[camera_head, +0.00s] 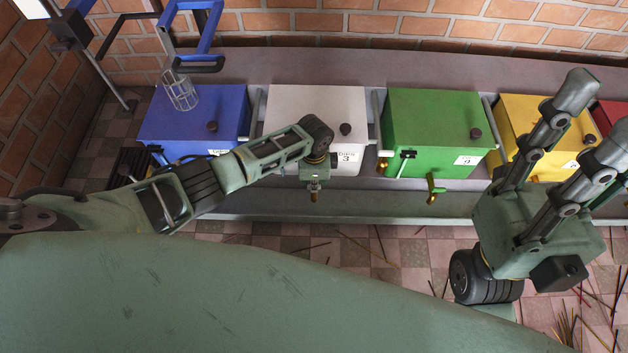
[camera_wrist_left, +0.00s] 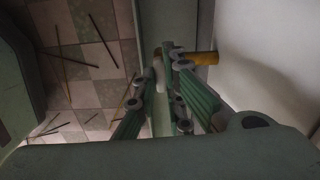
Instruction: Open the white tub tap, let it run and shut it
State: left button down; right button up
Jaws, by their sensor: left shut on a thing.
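The white tub (camera_head: 315,103), labelled 3, stands in the row on the grey bench. My left gripper (camera_head: 315,184) is at its front, over the tap, and hides most of it in the head view. In the left wrist view, the gripper's green ribbed fingers (camera_wrist_left: 172,95) are closed around the tap's pale handle (camera_wrist_left: 158,72), which shows only in part. The brass tap pipe (camera_wrist_left: 204,58) reaches from the white wall to the fingers. I cannot see any flow or tell how far the handle is turned.
Blue (camera_head: 195,118), green (camera_head: 432,125) and yellow (camera_head: 525,120) tubs stand beside the white one. The green tub's tap (camera_head: 432,188) sticks out to the right of my left gripper. Thin sticks lie on the tiled floor (camera_head: 350,248). A blue frame stands at the back left.

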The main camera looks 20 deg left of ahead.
pick_arm(q)
jog(key=shift+m, duration=0.4)
jog(key=c, duration=1.8)
grip_release()
jog(key=shift+c, duration=0.2)
jog(key=shift+r, duration=0.1)
notch_tip(320, 180, up, 12)
